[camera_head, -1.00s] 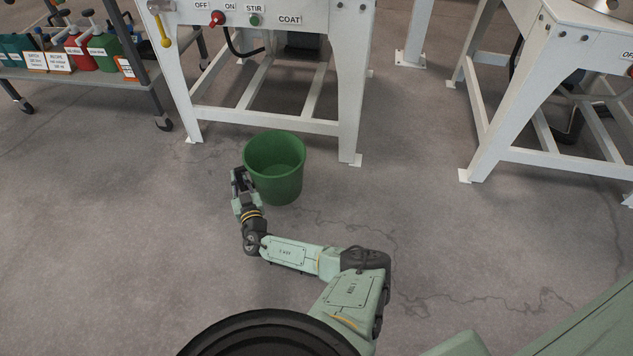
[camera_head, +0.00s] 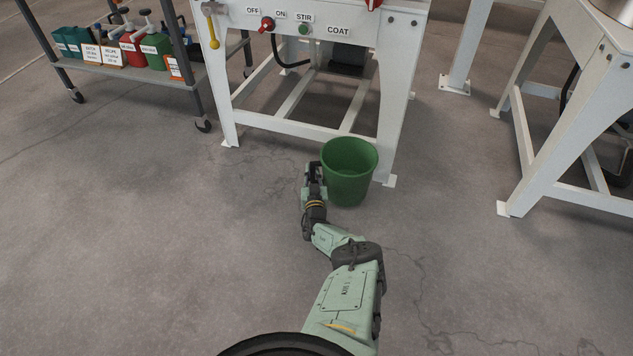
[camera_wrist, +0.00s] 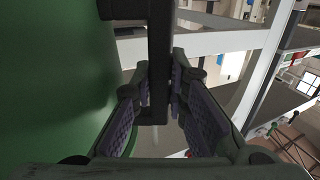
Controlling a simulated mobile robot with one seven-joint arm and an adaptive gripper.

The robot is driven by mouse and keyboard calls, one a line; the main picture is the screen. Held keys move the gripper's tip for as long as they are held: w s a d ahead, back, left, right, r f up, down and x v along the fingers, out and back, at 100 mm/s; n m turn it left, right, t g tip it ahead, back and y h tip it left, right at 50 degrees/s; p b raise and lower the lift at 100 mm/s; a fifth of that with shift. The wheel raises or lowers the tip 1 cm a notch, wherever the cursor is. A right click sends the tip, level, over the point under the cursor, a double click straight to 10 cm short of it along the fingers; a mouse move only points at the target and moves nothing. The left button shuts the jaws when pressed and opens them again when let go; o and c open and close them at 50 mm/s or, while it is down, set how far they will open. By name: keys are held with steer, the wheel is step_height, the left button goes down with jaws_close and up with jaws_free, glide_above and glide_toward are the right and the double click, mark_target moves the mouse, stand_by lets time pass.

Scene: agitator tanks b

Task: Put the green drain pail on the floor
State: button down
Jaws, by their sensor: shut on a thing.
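The green drain pail (camera_head: 350,185) is upright in the head view, in front of the white tank stand, close to its right front leg. My gripper (camera_head: 315,172) is at the pail's left side. In the wrist view, the fingers (camera_wrist: 155,108) are shut on a dark upright bar, which looks like the pail's handle. The pail's green wall (camera_wrist: 50,70) fills the left of that view. The pail looks empty from above. I cannot tell whether its base touches the floor or hangs just above it.
The white tank stand (camera_head: 300,127) with its switch panel is right behind the pail. A second white stand (camera_head: 575,195) is at the right. A wheeled rack (camera_head: 110,72) with labelled cans stands at the back left. The floor (camera_head: 150,240) at left and in front is clear.

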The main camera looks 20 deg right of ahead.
steer(key=shift+w+d, duration=0.2)
steer(key=shift+d, duration=0.1)
steer(key=shift+w+d+f+b, duration=0.1)
steer(key=shift+d+f+b, duration=0.15)
steer(key=shift+f+b, duration=0.5)
steer(key=shift+d+f+b, duration=0.2)
steer(key=shift+f+b, duration=0.25)
steer(key=shift+f, duration=0.5)
steer(key=shift+f+b, duration=0.25)
steer(key=shift+b, duration=0.05)
steer(key=c, duration=1.6)
jaws_free()
steer(key=shift+s+a+r+p, duration=0.1)
steer(key=shift+s+a+p, duration=0.3)
steer(key=shift+s+p, duration=1.15)
steer(key=shift+s+a+p, duration=0.45)
steer(key=shift+s+p, duration=0.2)
steer(key=shift+s, duration=1.75)
steer(key=shift+s+a+r+p, duration=0.1)
steer(key=shift+s+a+p, duration=0.3)
steer(key=shift+s+p, duration=1.15)
